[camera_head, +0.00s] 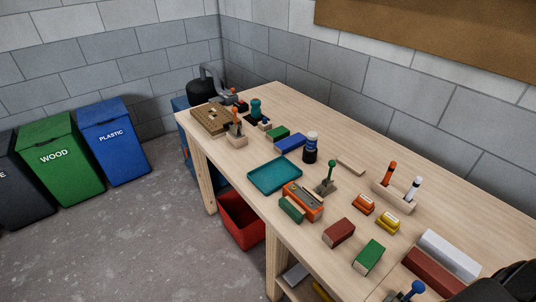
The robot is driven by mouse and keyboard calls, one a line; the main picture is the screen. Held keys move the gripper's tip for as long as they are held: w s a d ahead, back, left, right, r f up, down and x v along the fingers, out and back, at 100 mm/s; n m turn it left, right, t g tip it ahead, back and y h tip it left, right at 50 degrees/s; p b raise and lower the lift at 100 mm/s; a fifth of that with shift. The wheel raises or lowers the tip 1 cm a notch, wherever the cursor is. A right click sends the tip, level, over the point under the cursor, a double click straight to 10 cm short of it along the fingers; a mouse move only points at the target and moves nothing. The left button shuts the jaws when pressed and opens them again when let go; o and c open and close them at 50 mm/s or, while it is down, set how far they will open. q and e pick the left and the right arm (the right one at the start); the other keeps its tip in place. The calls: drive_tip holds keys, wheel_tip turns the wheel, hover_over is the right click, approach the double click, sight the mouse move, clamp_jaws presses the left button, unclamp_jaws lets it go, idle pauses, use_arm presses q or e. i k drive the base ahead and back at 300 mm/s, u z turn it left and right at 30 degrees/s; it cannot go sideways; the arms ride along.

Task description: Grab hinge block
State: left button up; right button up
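I cannot tell for certain which piece is the hinge block. Several painted blocks lie on the wooden workbench (352,135). A dark green block (291,209) lies beside an orange tool-like piece (303,199). A dark red block (339,233) and a bright green block (369,256) lie nearer the front edge. Another green block (278,132) and a blue block (289,143) lie farther back. A long dark red piece (432,270) and a white piece (448,252) lie at the right. Neither gripper's fingers are in view.
A teal tray (275,175), a green-handled stand (326,182), a dark jar (310,149) and a wooden holder (393,196) stand on the bench. A black shape fills the bottom right corner. A red bin (243,222) sits below; green (52,160) and blue (113,142) bins stand left.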

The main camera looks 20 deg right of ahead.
sight(303, 198)
drive_tip(key=u, duration=1.1)
drive_tip(key=i, duration=1.6)
drive_tip(key=z, duration=3.95)
drive_tip(key=i, duration=0.35)
drive_tip(key=z, duration=0.1)
